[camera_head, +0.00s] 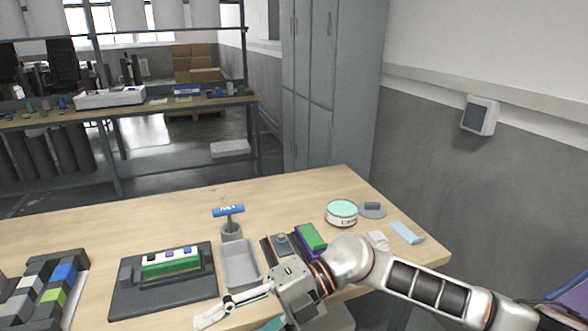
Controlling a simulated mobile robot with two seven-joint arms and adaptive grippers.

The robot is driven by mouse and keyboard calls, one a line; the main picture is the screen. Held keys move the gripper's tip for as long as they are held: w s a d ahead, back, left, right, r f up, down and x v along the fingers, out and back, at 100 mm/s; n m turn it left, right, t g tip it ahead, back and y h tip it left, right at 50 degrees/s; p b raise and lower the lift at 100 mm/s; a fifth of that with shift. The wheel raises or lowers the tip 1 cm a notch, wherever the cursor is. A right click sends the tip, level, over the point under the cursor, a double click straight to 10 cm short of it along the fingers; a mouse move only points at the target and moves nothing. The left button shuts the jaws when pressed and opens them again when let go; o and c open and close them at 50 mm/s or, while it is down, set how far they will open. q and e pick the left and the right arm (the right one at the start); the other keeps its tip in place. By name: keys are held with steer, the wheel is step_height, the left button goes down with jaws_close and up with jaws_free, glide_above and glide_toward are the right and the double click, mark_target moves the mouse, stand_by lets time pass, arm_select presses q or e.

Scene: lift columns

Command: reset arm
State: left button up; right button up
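My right arm comes in from the right edge and reaches left over the front of the wooden table (120,215). My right gripper (240,319) hangs low near the bottom edge of the head view. One pale finger stretches out to the left, and part of what looks like the other finger shows lower down, apart from it. The gripper looks open, with nothing seen between the fingers. Its lower part is cut off by the frame. My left arm and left gripper are not in view.
Near the gripper are a grey tray (241,262), a green box (311,237) and a black fixture (165,283) with a green-white block. A blue-topped tool stands in a grey holder (231,232). A round tin (341,214) is at right. The table's back left is clear.

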steer(key=w+r+m+t+y, duration=0.5)
steer(key=m+t+y, duration=0.4)
steer(key=m+t, duration=0.15)
steer(key=w+d+f+m+t+h, duration=0.7)
steer(key=d+f+m+t+h, duration=0.35)
steer(key=m, duration=0.45)
steer(key=s+d+f+m+h, duration=0.2)
steer(key=d+f+m+h, duration=0.1)
steer(key=d+f, duration=0.3)
steer(key=s+d+f+m+h, duration=0.25)
steer(key=d+f, duration=0.25)
steer(key=f, duration=0.3)
steer(key=s+d+f+m+g+h, duration=0.3)
steer(key=s+d+f, duration=0.7)
steer(key=f, duration=0.4)
steer(key=shift+s+f+g+h, duration=0.35)
steer(key=shift+s+g+h, duration=0.05)
steer(key=shift+s, duration=0.35)
steer(key=shift+c, duration=0.5)
